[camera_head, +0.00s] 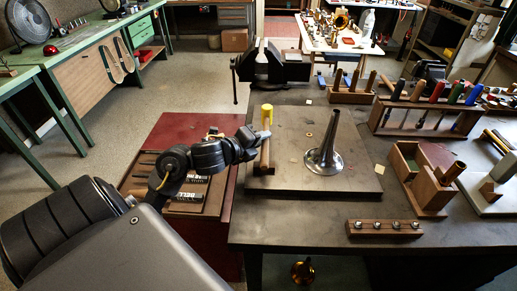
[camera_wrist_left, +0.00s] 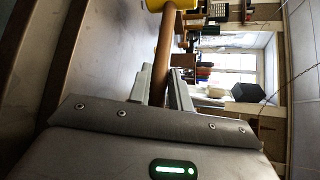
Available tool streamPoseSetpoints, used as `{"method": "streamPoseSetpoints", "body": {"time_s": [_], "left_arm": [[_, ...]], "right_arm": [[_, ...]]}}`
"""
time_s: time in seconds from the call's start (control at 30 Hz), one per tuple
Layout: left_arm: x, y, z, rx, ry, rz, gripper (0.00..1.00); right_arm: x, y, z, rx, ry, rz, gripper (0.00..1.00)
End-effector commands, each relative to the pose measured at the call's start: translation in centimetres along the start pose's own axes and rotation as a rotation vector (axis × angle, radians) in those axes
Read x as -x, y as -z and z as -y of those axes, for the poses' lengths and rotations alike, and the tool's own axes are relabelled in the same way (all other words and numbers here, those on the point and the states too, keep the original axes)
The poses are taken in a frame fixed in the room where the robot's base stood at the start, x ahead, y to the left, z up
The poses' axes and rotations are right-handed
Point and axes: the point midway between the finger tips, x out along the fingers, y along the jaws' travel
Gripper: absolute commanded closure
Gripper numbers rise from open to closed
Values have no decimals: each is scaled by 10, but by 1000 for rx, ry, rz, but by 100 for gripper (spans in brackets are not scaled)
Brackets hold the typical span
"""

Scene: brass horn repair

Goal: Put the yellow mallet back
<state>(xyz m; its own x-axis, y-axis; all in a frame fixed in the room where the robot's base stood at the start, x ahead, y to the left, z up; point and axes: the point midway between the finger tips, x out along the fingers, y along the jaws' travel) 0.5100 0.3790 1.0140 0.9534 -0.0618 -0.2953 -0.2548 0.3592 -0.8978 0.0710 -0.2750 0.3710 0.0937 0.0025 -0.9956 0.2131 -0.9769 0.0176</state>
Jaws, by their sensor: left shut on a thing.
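The yellow mallet has a yellow head (camera_head: 267,113) that stands upright above the left edge of the workboard in the head view. My left gripper (camera_head: 257,140) comes in from the left and is shut on the mallet's wooden handle. In the left wrist view the gripper's two fingers (camera_wrist_left: 164,85) sit on either side of the brown handle (camera_wrist_left: 164,45). The yellow head shows there at the top edge (camera_wrist_left: 170,4). My right gripper is not in view.
A metal bell flare (camera_head: 325,160) stands on the board (camera_head: 345,180) right of the mallet. A vise (camera_head: 268,66) is behind. Wooden tool racks (camera_head: 420,115) and an open wooden box (camera_head: 408,160) stand at right.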

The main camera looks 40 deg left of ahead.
Motion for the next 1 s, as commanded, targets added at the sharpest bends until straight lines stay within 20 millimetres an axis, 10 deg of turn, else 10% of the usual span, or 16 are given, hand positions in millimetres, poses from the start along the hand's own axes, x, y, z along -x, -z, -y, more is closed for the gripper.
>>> {"method": "streamPoseSetpoints", "body": {"time_s": [0.83, 0.87, 1.0], "left_arm": [[-17, 7, -39, -1, 3, 2, 100], [-17, 7, -39, 0, 1, 1, 77], [-17, 7, -39, 0, 1, 1, 59]], "right_arm": [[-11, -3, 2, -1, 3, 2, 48], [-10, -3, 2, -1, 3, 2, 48], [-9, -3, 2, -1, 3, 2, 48]]}}
